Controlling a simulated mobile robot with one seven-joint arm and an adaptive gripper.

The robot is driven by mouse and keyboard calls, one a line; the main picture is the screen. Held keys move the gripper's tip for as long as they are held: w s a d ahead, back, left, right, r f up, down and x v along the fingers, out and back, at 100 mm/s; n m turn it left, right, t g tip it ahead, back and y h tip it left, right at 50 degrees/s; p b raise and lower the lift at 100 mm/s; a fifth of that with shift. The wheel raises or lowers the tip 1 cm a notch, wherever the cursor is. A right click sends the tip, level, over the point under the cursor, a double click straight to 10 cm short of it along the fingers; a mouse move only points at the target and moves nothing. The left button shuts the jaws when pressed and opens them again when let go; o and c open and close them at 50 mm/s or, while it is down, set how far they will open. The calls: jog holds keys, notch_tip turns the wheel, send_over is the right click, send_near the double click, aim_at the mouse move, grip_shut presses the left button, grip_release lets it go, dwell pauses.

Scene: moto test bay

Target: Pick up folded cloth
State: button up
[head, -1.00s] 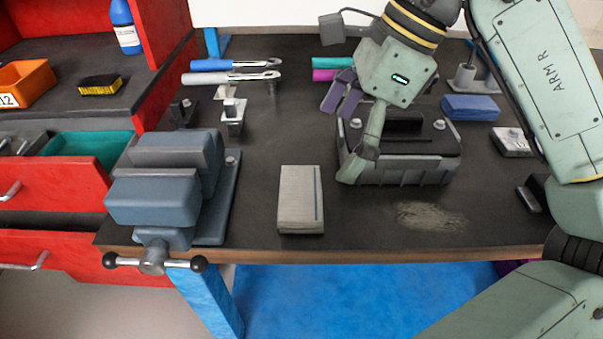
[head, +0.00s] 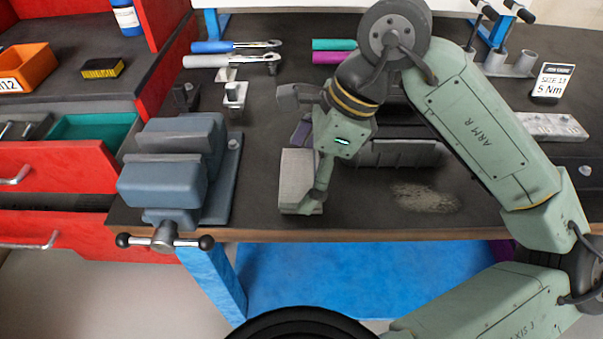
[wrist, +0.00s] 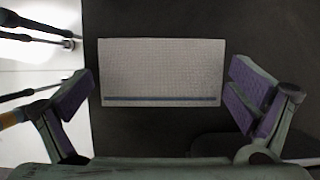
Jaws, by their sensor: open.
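The folded cloth (head: 295,178) is a flat, light grey rectangle lying on the dark bench top to the right of the vise. In the wrist view the cloth (wrist: 160,70) shows a woven texture and a dark stripe along its lower edge. My gripper (head: 308,165) is at the cloth in the head view and hides its right part. In the wrist view my gripper (wrist: 160,100) is open, with one purple-padded finger to each side of the cloth. Dark gaps show between the fingers and the cloth, so neither finger appears to touch it. The height above the bench is hard to tell.
A blue-grey vise (head: 170,175) stands left of the cloth. A dark ribbed case (head: 400,153) sits behind and right of it, partly hidden by my arm. Two ratchet wrenches (head: 230,61) lie at the back. A dusty patch (head: 425,197) marks the bench at right.

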aim_at(305, 174)
jog(key=shift+c, duration=0.4)
jog(key=c, duration=0.7)
notch_tip(305, 174, up, 10)
jog(key=shift+r+b, duration=0.1)
jog(key=shift+b, duration=0.8)
jog(key=o, duration=0.5)
jog(key=c, duration=0.5)
